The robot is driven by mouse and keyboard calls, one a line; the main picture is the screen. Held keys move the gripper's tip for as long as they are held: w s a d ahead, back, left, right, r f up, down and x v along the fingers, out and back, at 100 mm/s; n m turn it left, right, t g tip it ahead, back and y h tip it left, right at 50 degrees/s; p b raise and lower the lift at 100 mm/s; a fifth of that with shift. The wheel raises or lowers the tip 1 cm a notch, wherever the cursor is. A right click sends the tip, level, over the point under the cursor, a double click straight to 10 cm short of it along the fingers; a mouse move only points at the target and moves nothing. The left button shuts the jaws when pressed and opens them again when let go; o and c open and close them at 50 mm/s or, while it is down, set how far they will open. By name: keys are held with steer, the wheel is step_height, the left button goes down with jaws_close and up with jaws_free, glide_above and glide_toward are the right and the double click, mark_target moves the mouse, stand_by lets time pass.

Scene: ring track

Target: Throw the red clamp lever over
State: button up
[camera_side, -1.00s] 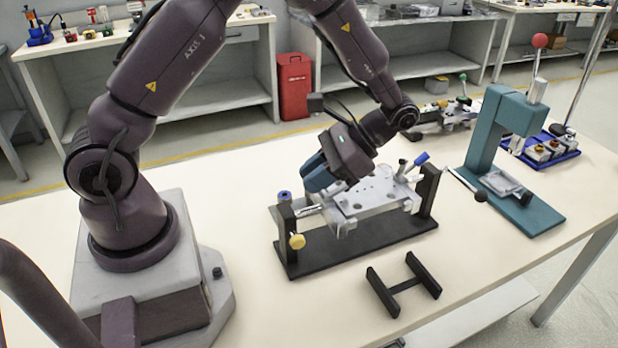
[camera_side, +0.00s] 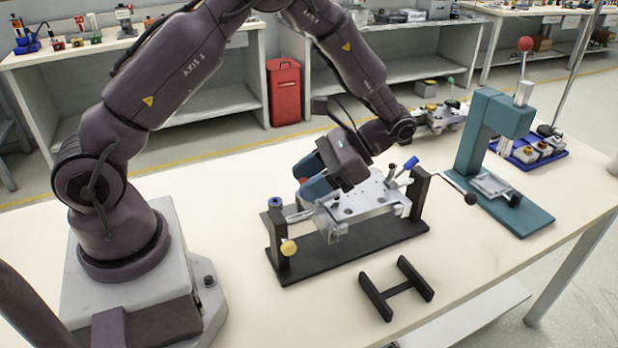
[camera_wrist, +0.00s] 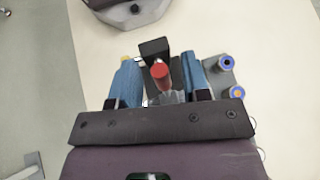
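The red clamp lever's tip (camera_wrist: 160,71) shows in the wrist view, pointing toward the camera in front of a black block. My gripper (camera_wrist: 159,80) has its two blue fingers spread, one on each side of the red tip, with a gap on both sides. In the side view my gripper (camera_side: 316,185) is low over the left part of the clamp fixture, a grey plate (camera_side: 370,199) on a black base (camera_side: 350,247). A small reddish patch shows beside the fingers there, but the lever is mostly hidden.
A black H-shaped stand (camera_side: 397,288) lies in front. A teal press (camera_side: 482,150) stands to the right.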

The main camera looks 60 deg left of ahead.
steer(key=v, duration=0.7)
steer(key=shift+w+r, duration=0.15)
steer(key=shift+w, duration=0.05)
steer(key=shift+d, duration=0.1)
step_height(320, 180, up, 9)
steer(key=s+t, duration=0.3)
steer(key=t, duration=0.2)
steer(key=s+f, duration=0.1)
steer(key=f, duration=0.3)
steer(key=s+a+f+t, duration=0.1)
steer(key=f, duration=0.4)
steer(key=s+f+t+h, duration=0.1)
steer(key=s+f, duration=0.1)
steer(key=f, duration=0.2)
steer(key=shift+a+f, duration=0.3)
steer(key=shift+a, duration=0.05)
steer(key=shift+w, duration=0.1)
jaws_close()
